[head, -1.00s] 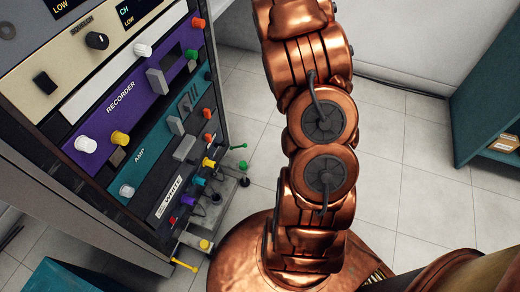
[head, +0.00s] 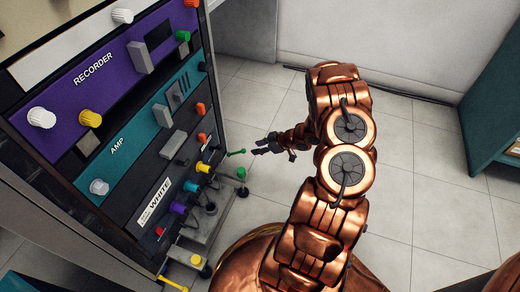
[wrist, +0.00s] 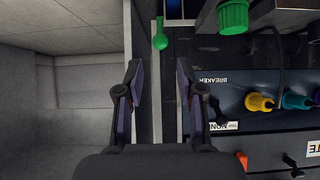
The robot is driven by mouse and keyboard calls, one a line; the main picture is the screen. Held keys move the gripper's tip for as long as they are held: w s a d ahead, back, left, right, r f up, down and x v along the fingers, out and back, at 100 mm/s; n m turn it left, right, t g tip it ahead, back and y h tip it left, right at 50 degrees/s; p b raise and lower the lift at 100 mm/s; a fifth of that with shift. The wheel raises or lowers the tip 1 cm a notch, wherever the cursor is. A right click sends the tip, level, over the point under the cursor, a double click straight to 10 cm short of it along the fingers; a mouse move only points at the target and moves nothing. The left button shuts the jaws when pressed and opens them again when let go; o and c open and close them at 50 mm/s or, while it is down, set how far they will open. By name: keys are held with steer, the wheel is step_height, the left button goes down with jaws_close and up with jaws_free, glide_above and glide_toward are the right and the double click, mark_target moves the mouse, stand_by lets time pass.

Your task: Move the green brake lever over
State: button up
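In the wrist view the green lever (wrist: 160,37) hangs near the top centre, just beyond the fingertips. My gripper (head: 262,147) is close to the right of the lever in the head view. In the wrist view my gripper (wrist: 159,72) is open, with a clear gap between its two dark fingers. Nothing is between them, and they look apart from the lever.
The rack (head: 120,110) carries several coloured knobs. A yellow lever (head: 172,284) juts out at its base. Bare tiled floor lies right of the rack.

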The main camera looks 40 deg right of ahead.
mark_target(245, 151)
steer(key=b+x, duration=0.2)
steer(key=x, duration=0.5)
steer(key=shift+w+a+f+b, duration=0.1)
steer(key=shift+w+f+b, duration=0.15)
steer(key=shift+b, duration=0.1)
steer(key=shift+c, duration=0.4)
steer(key=c, duration=0.6)
steer(key=shift+o, duration=0.2)
steer(key=shift+s+d+f+b, duration=0.25)
steer(key=shift+s+f, duration=0.1)
steer(key=shift+f, duration=0.3)
steer(key=shift+s+d+f+b, duration=0.2)
steer(key=shift+s+f, duration=0.15)
steer(key=shift+f, duration=0.25)
steer(key=shift+f, duration=0.1)
steer(key=shift+s+d+f+b, duration=0.15)
steer(key=shift+f+b, duration=0.15)
steer(key=shift+f, duration=0.35)
steer(key=shift+s+f+b, duration=0.15)
steer(key=shift+f+b, duration=0.15)
steer(key=shift+f, duration=0.35)
